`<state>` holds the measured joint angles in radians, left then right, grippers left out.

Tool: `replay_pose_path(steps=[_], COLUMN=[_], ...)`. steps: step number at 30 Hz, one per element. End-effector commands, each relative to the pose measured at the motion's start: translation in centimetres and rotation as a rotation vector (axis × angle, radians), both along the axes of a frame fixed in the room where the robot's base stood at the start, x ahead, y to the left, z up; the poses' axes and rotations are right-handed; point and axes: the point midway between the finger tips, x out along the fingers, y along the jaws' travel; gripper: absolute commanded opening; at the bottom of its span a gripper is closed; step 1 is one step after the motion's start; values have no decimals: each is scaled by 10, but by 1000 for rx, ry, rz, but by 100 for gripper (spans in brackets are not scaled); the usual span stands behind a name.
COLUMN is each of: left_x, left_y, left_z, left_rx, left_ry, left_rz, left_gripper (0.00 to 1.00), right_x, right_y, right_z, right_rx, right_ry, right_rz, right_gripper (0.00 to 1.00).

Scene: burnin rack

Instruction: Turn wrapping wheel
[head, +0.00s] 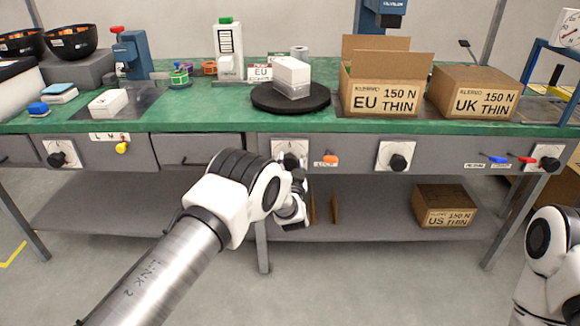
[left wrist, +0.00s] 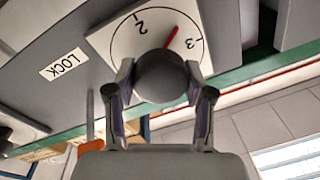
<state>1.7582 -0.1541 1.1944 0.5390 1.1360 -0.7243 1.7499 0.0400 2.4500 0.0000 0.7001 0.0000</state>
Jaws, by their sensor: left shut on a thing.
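A dark round knob (left wrist: 162,76) sits on a white square dial plate (left wrist: 130,38) with the numbers 2 and 3 and a red pointer near the 3. In the head view this dial plate (head: 290,147) is on the bench front, below the black turntable (head: 290,104), which holds a white box (head: 292,76). My left gripper (left wrist: 160,85) has one finger on each side of the knob and is shut on it. In the head view my left gripper (head: 297,188) partly hides the knob. My right arm shows at lower right; its gripper is out of view.
A LOCK label (left wrist: 64,64) and an orange lever (head: 330,159) are beside the dial. The lower shelf (head: 370,220) is mostly clear.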

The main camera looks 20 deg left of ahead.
Motion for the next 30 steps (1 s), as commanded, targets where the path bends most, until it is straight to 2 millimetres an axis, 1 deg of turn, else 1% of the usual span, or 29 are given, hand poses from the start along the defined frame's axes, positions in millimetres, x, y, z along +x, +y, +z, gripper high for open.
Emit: replay_pose_path(steps=[1, 12, 30], left_x=[0, 0, 0], left_y=[0, 0, 0], left_z=[-1, -2, -2], left_rx=[39, 377, 924], left_ry=[10, 108, 265], left_rz=[0, 1, 0], left_gripper=[18, 18, 18], right_x=[0, 0, 0], right_y=[0, 0, 0], right_z=[-3, -12, -20], right_rx=[0, 0, 0], right_ry=[0, 0, 0], right_rz=[0, 0, 0], right_gripper=[0, 0, 0])
